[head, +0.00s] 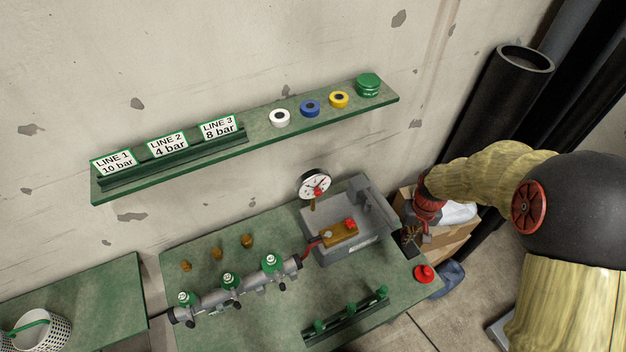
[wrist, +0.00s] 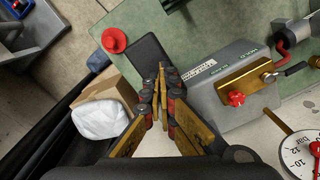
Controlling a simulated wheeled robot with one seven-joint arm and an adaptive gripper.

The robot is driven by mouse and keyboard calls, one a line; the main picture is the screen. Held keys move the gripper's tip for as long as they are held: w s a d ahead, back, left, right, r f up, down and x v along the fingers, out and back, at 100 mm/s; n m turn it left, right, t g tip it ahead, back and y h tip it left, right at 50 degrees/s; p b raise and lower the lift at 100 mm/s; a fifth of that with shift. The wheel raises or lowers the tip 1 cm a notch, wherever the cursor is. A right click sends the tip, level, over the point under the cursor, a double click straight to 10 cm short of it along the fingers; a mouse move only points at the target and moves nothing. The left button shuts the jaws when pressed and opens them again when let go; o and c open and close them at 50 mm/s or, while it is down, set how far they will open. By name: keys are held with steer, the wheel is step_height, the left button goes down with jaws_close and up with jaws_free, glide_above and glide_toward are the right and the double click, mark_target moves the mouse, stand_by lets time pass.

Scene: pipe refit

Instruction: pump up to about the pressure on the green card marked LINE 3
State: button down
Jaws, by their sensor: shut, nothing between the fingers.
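The green-edged card marked LINE 3 (head: 218,127) reads 8 bar and stands at the right end of the card rack. The round white pressure gauge (head: 315,184) stands at the back of the grey test pump (head: 348,249); its reading is too small to tell. The wrist view shows only part of the gauge dial (wrist: 301,150). The pump (wrist: 218,112) carries a brass block (wrist: 258,78) with a red knob (wrist: 236,98). My gripper (head: 408,237) is at the pump's right side, shut and empty, its fingertips (wrist: 161,72) near a flat black pad (wrist: 147,60).
A red mushroom-shaped knob (head: 424,273) sits on the bench's right corner. A pipe manifold (head: 240,287) with green-topped valves lies left of the pump. A cardboard box (wrist: 108,92) with a white bundle stands beyond the bench edge. The shelf (head: 255,132) holds coloured rings.

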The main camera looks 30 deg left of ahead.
step_height(320, 180, up, 3)
steer(key=shift+f+p, duration=0.1)
steer(key=shift+p, duration=0.5)
steer(key=shift+f, duration=0.1)
steer(key=shift+f, duration=0.1)
stand_by(1.5)
stand_by(2.2)
stand_by(0.4)
